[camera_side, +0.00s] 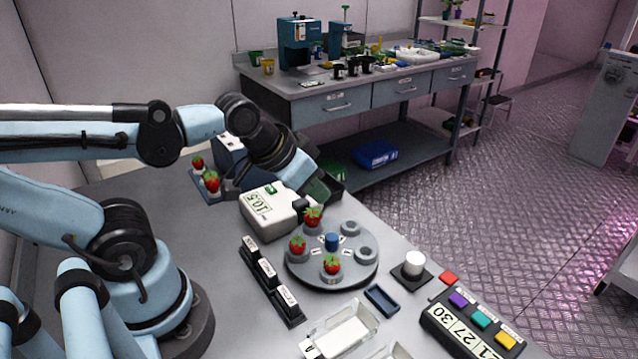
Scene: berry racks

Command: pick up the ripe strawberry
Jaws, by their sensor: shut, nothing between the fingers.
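A round grey turntable (362,278) with a blue hub stands on the bench. It holds red strawberries with green tops in cups: one at the back (313,217), one at the left (297,246) and one at the front (332,265). Two more strawberries stand at the back left, one farther (197,162) and one nearer (212,182). All look red; I cannot tell which is the ripe one. My gripper (306,205) is shut and empty, just above the back strawberry. Its fingertips are small and dark, and I cannot tell whether they touch that berry.
A white scale (262,222) reading about 10.5 stands left of the turntable. A black rack of labelled blocks (270,282) lies in front of it.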

